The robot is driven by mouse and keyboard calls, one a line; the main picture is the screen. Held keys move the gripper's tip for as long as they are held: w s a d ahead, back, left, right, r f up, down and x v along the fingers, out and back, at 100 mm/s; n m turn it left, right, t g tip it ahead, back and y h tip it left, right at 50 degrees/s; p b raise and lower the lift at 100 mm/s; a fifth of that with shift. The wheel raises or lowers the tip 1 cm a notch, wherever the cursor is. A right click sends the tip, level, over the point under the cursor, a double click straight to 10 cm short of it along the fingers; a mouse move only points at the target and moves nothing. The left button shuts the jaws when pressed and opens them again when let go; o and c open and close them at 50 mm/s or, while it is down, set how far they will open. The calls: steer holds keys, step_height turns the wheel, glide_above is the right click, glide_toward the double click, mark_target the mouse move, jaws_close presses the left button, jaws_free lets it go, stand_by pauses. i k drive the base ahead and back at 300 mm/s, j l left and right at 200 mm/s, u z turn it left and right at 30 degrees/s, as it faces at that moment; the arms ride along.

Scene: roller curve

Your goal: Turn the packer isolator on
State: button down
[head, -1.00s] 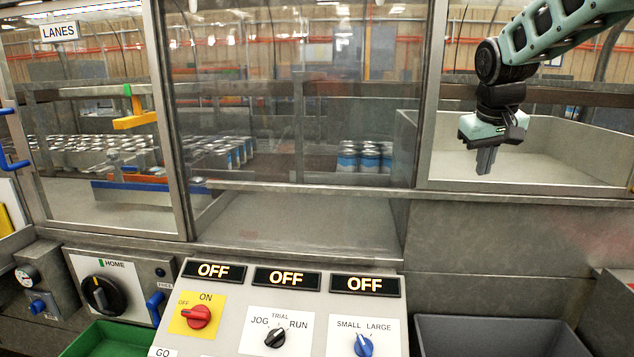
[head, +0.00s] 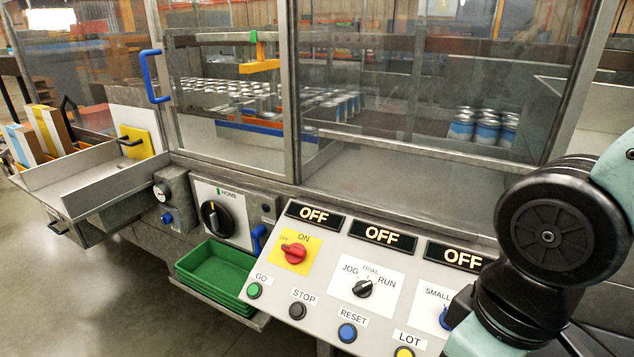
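The isolator is a red rotary knob (head: 294,253) on a yellow plate (head: 283,266) marked OFF and ON, at the upper left of the sloped control panel. Its handle points left, towards OFF. The display above it (head: 314,215) reads OFF in lit letters. Nothing covers the knob. My arm comes in from the right edge and hangs over the panel's right end. The teal body of my gripper (head: 474,338) shows at the bottom, right of the knob and apart from it. Its fingers are out of the picture.
A black JOG/TRIAL/RUN selector (head: 362,288) sits right of the knob. GO (head: 254,290), STOP (head: 297,311) and RESET (head: 347,333) buttons line the panel below. A black HOME knob (head: 212,216), a blue handle (head: 258,239) and green trays (head: 216,266) are left. Framed clear panels stand behind.

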mark_target(295, 252)
steer(key=i+l+u, duration=0.3)
steer(key=l, duration=0.25)
steer(key=u, duration=1.25)
